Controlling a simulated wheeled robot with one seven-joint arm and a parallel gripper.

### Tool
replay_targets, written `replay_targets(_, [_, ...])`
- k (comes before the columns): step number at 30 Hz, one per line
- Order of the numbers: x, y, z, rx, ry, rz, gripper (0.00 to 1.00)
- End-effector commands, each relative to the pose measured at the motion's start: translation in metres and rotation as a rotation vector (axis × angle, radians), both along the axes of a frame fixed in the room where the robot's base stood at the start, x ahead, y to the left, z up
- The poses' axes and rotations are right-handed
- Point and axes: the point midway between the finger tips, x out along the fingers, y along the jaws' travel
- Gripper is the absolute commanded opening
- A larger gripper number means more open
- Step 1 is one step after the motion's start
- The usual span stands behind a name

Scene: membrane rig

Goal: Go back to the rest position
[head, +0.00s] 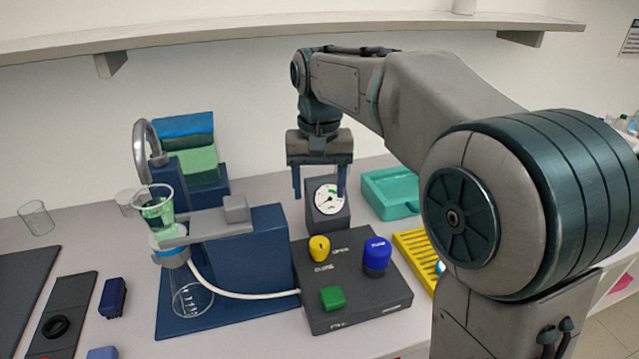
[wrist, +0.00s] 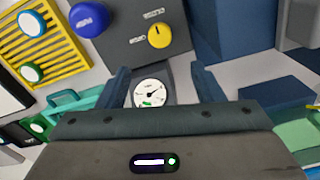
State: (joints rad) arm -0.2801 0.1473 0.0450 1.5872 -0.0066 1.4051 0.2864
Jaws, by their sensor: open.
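My gripper (head: 320,182) is open and empty, pointing down at the end of my raised arm. In the head view its two fingers stand in front of or above the round pressure gauge (head: 328,196), on either side of the dial. In the wrist view my gripper (wrist: 160,82) shows its two fingers apart, with the gauge (wrist: 150,97) between them and nothing held. The dark control box (head: 350,285) lies in front of the gauge, with a yellow knob (head: 319,248), a blue knob (head: 377,256) and a green button (head: 332,298) on top.
Left of the box is a blue rig (head: 258,252) with a funnel cup (head: 156,208) holding green liquid above a flask (head: 190,298). A teal tray (head: 385,205) and a yellow rack (head: 412,255) are on the right. A shelf (head: 260,32) runs above the bench.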

Motion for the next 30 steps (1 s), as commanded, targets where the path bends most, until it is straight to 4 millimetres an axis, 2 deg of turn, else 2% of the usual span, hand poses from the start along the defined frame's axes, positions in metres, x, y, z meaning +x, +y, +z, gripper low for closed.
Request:
replay_targets(8, [-0.001,-0.001,0.0,0.0,-0.001,0.0,0.61])
replay_targets(11, [-0.008,-0.01,-0.001,0.001,-0.011,-0.004,0.61])
replay_targets(13, [-0.019,-0.022,-0.004,0.004,-0.028,-0.009,0.61])
replay_targets(17, [-0.051,-0.055,-0.015,0.01,-0.074,-0.021,0.61])
replay_targets(24, [-0.124,-0.108,-0.055,0.012,-0.171,-0.04,0.61])
replay_targets(30, [-0.171,-0.132,-0.089,0.007,-0.228,-0.051,0.61])
